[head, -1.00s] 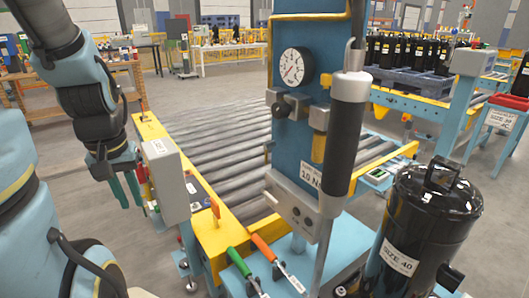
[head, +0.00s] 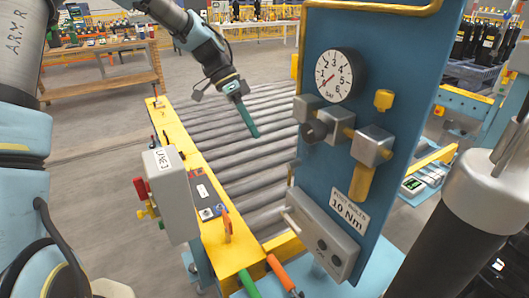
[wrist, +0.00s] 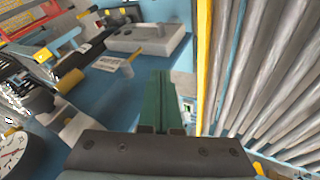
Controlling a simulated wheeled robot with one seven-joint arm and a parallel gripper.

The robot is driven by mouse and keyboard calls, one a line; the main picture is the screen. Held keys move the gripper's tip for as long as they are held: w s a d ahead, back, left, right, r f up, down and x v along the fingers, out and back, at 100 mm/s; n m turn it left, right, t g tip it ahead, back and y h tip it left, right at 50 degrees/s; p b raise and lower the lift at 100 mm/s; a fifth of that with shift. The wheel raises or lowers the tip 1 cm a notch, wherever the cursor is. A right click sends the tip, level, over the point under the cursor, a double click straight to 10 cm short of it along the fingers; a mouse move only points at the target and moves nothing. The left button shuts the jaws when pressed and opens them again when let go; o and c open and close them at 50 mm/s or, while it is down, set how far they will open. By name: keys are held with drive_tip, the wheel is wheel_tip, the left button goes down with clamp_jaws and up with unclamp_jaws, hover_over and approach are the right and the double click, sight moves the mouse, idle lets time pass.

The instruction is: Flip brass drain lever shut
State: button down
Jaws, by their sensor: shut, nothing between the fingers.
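The brass filter bowl (head: 362,183) hangs under grey fittings on the blue panel, below a round gauge (head: 334,76). The bowl also shows in the wrist view (wrist: 69,80). I cannot pick out the brass drain lever for certain; a small pale brass-coloured piece (wrist: 129,64) stands off the panel near the label in the wrist view. My gripper (head: 256,134) has green fingers, shut and empty. It is left of the panel, over the rollers and apart from the fittings. In the wrist view its closed fingers (wrist: 162,75) point towards the panel side.
A grey box (head: 318,238) sits low on the panel, by the 10 Nm label (head: 349,209). A grey control box (head: 170,192) stands on the yellow rail (head: 222,252). Orange (head: 280,272) and green (head: 248,284) handles are in front. A dark cylinder (head: 440,240) blocks the right foreground.

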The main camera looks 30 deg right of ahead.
drive_tip(key=shift+w+d+r+m+g, duration=0.15)
drive_tip(key=shift+d+r+m, duration=0.05)
drive_tip(key=shift+d, duration=0.15)
drive_tip(key=shift+w+d+r+m+g, duration=0.1)
drive_tip(key=shift+d+r+m+g, duration=0.1)
drive_tip(key=shift+d, duration=0.15)
drive_tip(key=s+d+f+p, duration=0.1)
drive_tip(key=s+f+p, duration=0.3)
drive_tip(key=s+f, duration=0.4)
drive_tip(key=shift+s+d+p, duration=0.25)
drive_tip(key=shift+s+p, duration=0.05)
drive_tip(key=shift+s, duration=0.4)
